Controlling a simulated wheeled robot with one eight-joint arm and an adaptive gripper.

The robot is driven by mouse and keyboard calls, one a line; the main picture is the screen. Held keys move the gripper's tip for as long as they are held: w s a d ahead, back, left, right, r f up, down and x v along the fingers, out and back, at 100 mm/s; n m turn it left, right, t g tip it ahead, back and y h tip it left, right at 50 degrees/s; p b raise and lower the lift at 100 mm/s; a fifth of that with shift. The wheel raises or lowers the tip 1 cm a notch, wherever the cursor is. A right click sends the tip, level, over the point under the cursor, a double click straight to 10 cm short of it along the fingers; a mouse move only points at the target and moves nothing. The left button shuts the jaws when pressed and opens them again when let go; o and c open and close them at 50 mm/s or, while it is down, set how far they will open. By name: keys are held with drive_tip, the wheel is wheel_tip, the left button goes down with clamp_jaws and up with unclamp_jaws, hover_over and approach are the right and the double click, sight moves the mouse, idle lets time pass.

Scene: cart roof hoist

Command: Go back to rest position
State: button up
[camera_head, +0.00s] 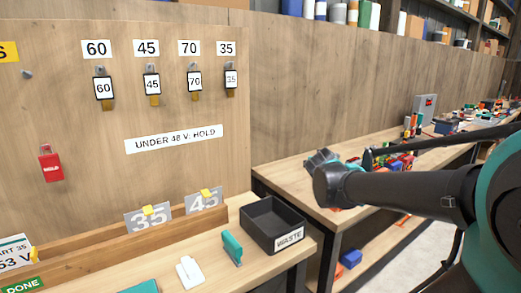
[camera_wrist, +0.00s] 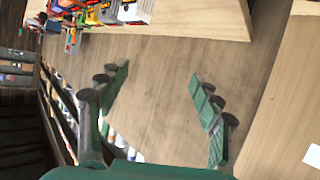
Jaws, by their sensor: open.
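My arm stretches in from the right edge in the head view, with a dark elbow-like joint (camera_head: 328,184) in front of the workbench. I cannot make out my gripper's fingers in the head view. In the wrist view my gripper (camera_wrist: 160,72) has its two green fingers wide apart. Nothing is between them; wooden board and bench surfaces show behind, tilted in the picture. No marked rest place is visible.
A pegboard holds tags 60 (camera_head: 103,88), 45 (camera_head: 152,84), 70 (camera_head: 194,82) and 35 (camera_head: 231,79). A red HOLD tag (camera_head: 51,164) hangs left. A black WASTE bin (camera_head: 287,242) stands on the bench beside a teal stapler-like tool (camera_head: 232,248). A cluttered bench (camera_head: 300,172) lies right.

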drive_tip(key=s+a+f+n+g+y, duration=0.2)
drive_tip(key=s+f+g, duration=0.7)
drive_tip(key=s+f, duration=1.5)
wheel_tip(320, 180, down, 2)
drive_tip(key=shift+s+f+y, duration=0.2)
drive_tip(key=shift+s+y, duration=0.15)
drive_tip(key=shift+y, duration=0.25)
